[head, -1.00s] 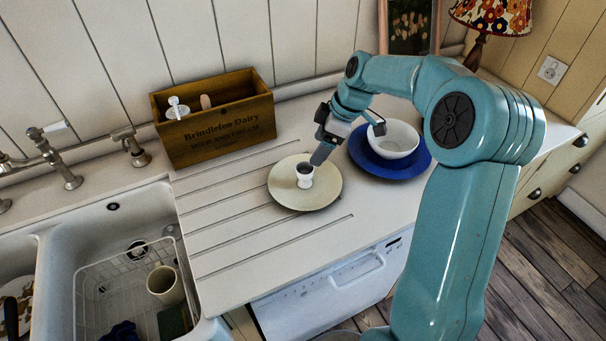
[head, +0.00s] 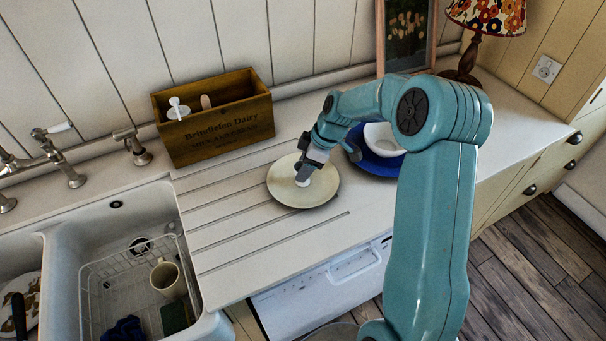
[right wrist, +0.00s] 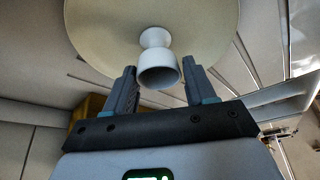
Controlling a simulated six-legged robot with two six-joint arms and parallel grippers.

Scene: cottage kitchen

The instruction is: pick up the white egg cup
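The white egg cup (head: 302,182) stands on the cream plate (head: 320,192) on the draining board; my right gripper hides most of it in the head view. In the right wrist view the egg cup (right wrist: 157,65) shows between and just beyond the two fingertips, with a gap on each side. My right gripper (head: 304,172) is right over the cup; its fingers, also in the wrist view (right wrist: 162,80), are spread and hold nothing. My left gripper is in neither view.
A blue plate with a white bowl (head: 382,138) stands close by on the right, partly behind my arm. A wooden dairy box (head: 222,138) stands at the back left. The sink (head: 120,215) with a wire rack is at left. The grooved board in front of the plate is clear.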

